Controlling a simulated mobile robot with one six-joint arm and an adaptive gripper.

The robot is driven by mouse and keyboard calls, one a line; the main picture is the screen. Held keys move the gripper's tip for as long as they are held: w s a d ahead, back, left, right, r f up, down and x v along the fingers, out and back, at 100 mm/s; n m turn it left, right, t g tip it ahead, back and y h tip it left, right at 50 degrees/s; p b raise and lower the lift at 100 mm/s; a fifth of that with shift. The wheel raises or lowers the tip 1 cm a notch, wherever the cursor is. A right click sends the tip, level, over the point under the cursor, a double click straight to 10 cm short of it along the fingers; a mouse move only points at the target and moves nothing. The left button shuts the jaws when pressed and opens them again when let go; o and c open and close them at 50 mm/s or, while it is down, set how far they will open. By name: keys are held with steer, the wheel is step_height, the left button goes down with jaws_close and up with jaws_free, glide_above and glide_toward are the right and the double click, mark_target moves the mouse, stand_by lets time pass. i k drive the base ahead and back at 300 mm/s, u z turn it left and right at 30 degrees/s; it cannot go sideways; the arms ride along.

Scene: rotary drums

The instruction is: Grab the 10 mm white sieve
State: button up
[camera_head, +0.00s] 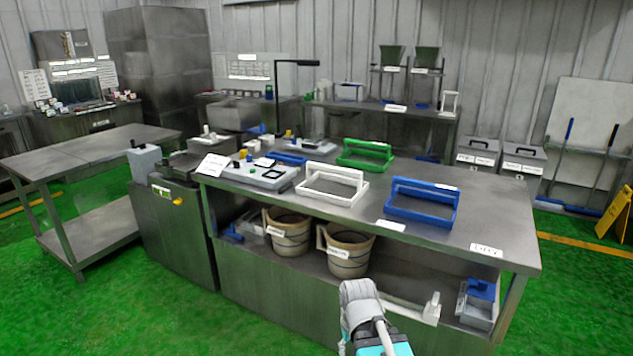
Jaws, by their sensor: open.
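A white sieve (325,197) with a raised handle sits on the steel table (470,222), near its front edge and about the middle of its length. No size marking on it is readable, so I cannot tell if it is 10 mm. A blue sieve (423,214) of like shape sits to its right, and a green sieve (365,161) sits behind it. The white sieve stands apart from both. Nothing holds it. Part of my arm shows at the bottom centre, in front of the table and below the sieves. My gripper's fingers do not show.
A grey control box (262,174) stands just left of the white sieve. Two beige buckets (347,252) stand on the shelf below. White label cards lie on the tabletop, one marked "DRY" (487,250). Green floor lies in front.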

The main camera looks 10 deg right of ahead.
mark_target(331, 189)
steer(key=z, duration=0.05)
steer(key=i, duration=0.95)
steer(key=z, duration=0.5)
